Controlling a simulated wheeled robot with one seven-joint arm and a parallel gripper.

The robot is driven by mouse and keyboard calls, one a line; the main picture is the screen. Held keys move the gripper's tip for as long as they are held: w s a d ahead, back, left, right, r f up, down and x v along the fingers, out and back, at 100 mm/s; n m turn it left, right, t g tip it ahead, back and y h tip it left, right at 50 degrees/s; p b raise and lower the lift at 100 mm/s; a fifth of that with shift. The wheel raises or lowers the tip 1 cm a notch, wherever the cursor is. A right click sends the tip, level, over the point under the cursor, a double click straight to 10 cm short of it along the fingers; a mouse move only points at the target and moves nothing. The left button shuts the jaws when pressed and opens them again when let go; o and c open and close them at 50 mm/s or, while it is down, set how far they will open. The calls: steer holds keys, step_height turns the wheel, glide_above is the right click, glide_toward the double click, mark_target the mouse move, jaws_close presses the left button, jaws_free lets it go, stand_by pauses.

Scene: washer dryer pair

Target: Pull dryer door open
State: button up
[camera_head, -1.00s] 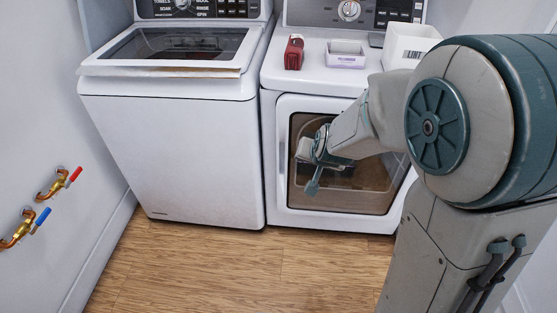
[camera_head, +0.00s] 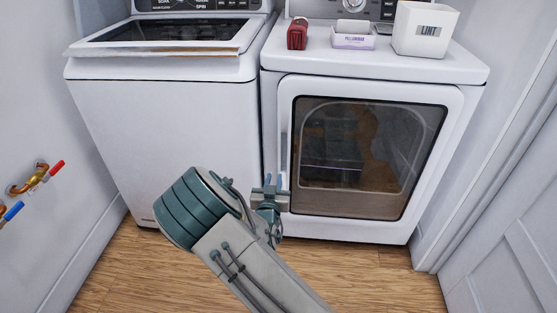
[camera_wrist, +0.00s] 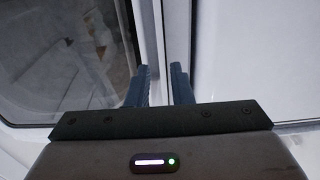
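The dryer (camera_head: 376,84) is the right-hand white machine. Its door (camera_head: 455,150), with a dark glass window (camera_head: 370,155), looks shut and flush with the front. My gripper (camera_head: 269,183) is low at the door's left edge, near the gap between the two machines. In the wrist view, the two dark fingertips (camera_wrist: 160,80) are a little apart, with the narrow white door edge (camera_wrist: 150,35) running up beyond the space between them. The glass (camera_wrist: 65,60) is on the left there. Whether the fingers touch the door is hard to tell.
The washer (camera_head: 170,125) stands close to the dryer's left. A red item (camera_head: 297,34), a small box (camera_head: 352,38) and a white lint bin (camera_head: 422,30) stand on the dryer. A white door (camera_head: 515,235) is at right. Wood floor (camera_head: 370,270) before the dryer is clear.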

mark_target(279, 153)
steer(key=w, duration=0.4)
steer(key=w+b, duration=0.1)
steer(key=w, duration=0.4)
steer(key=w+b, duration=0.1)
steer(key=w, duration=0.3)
steer(key=shift+w+d, duration=0.25)
steer(key=shift+w, duration=0.05)
jaws_close()
